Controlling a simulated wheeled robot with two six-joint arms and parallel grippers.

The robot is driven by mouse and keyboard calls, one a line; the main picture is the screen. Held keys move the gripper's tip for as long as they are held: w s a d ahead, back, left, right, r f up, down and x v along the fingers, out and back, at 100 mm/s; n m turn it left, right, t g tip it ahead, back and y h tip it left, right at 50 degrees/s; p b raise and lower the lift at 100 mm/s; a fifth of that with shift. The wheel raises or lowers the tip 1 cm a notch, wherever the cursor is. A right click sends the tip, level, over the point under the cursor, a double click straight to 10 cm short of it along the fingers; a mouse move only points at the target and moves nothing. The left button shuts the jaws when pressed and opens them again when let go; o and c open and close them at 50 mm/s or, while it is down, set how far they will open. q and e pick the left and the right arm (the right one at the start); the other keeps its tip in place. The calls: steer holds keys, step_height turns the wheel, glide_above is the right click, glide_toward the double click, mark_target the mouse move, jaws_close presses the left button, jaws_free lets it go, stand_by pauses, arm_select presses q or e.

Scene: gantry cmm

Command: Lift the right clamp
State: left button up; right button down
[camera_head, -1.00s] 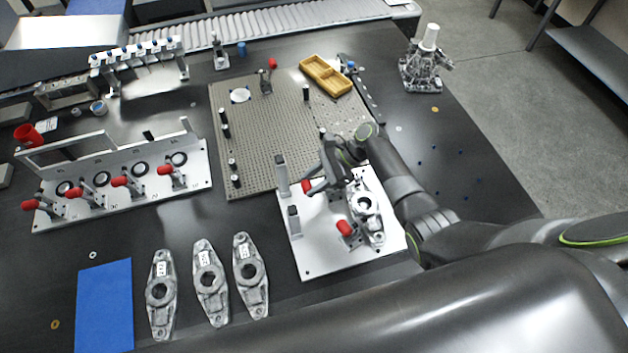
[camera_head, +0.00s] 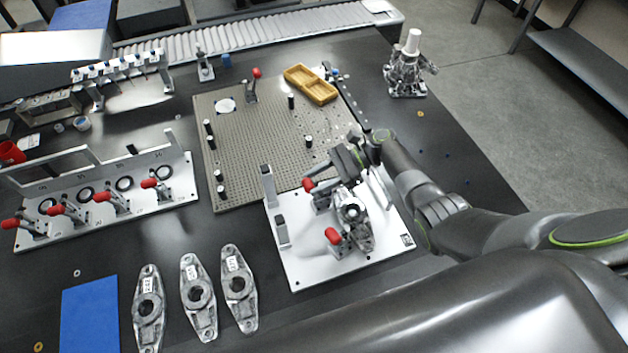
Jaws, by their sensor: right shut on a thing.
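A bare metal fixture plate (camera_head: 300,272) holds a grey casting (camera_head: 352,212) with a round bore. Two red-handled toggle clamps stand on the plate. The near clamp's red handle (camera_head: 333,236) sits low beside the casting. The far clamp's red handle (camera_head: 308,184) is at the fingers of my right gripper (camera_head: 318,186), which is shut on it. The gripper and its arm reach in from the right, over the far part of the plate. The far clamp's base is partly hidden by the gripper. My left gripper is not in view.
A perforated plate (camera_head: 250,150) with black pegs lies behind the fixture. Several loose castings (camera_head: 198,293) lie at the front, by a blue mat (camera_head: 90,315). A rack with red-handled clamps (camera_head: 180,200) stands left. A yellow tray (camera_head: 312,84) is at the back.

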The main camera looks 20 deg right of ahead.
steer(key=shift+s+d+f, duration=0.1)
steer(key=shift+d+f, duration=0.2)
steer(key=shift+d, duration=0.05)
steer(key=c, duration=1.2)
jaws_free()
steer(key=o, duration=0.3)
steer(key=shift+d, duration=0.15)
steer(key=shift+r, duration=0.1)
steer(key=shift+b+v, duration=2.25)
steer(key=shift+v, duration=6.4)
